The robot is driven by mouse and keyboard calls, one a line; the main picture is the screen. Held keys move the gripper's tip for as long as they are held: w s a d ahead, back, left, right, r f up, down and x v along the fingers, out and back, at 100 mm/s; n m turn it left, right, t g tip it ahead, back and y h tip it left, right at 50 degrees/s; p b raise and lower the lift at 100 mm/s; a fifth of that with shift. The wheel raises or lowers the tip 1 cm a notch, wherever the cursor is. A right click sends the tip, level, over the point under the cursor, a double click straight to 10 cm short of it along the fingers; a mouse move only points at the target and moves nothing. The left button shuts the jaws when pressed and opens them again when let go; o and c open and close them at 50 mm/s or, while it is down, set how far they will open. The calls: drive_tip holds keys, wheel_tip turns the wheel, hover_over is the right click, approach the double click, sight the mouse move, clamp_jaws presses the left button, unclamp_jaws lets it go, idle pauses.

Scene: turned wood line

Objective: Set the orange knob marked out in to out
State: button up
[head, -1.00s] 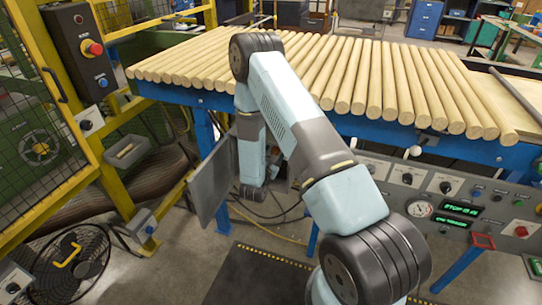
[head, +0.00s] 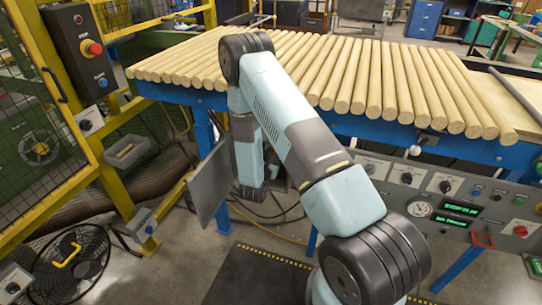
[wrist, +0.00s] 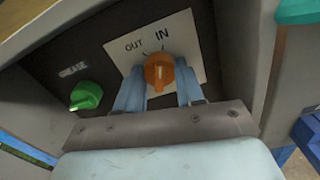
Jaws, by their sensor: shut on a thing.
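The orange knob (wrist: 158,76) sits on a white plate (wrist: 186,42) with the printed words OUT and IN above it. Its ridge stands nearly upright in the wrist view, closer to the word IN than to OUT. The exact mark it points at is hard to read. My gripper (wrist: 160,84) is shut on the knob, with one pale blue finger on each side. In the head view my arm reaches down beside a grey panel (head: 212,184). The knob and my fingers cannot be made out there.
A green knob (wrist: 87,95) labelled GREASE is left of the plate. A teal part (wrist: 297,11) is at the upper right. In the head view, wooden rods (head: 385,82) lie on a blue-framed table. A yellow guard frame (head: 71,92) stands at left.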

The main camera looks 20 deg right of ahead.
drive_tip(key=n, duration=0.6)
drive_tip(key=shift+w+a+r, duration=0.2)
drive_tip(key=shift+f+n, duration=0.1)
drive_tip(key=shift+n, duration=2.3)
drive_tip(key=o, duration=0.7)
drive_tip(key=shift+f, duration=0.1)
drive_tip(key=o, duration=0.3)
drive_tip(key=shift+o, duration=0.2)
drive_tip(key=shift+s+d, duration=0.1)
drive_tip(key=shift+d, duration=0.05)
drive_tip(key=v, duration=1.4)
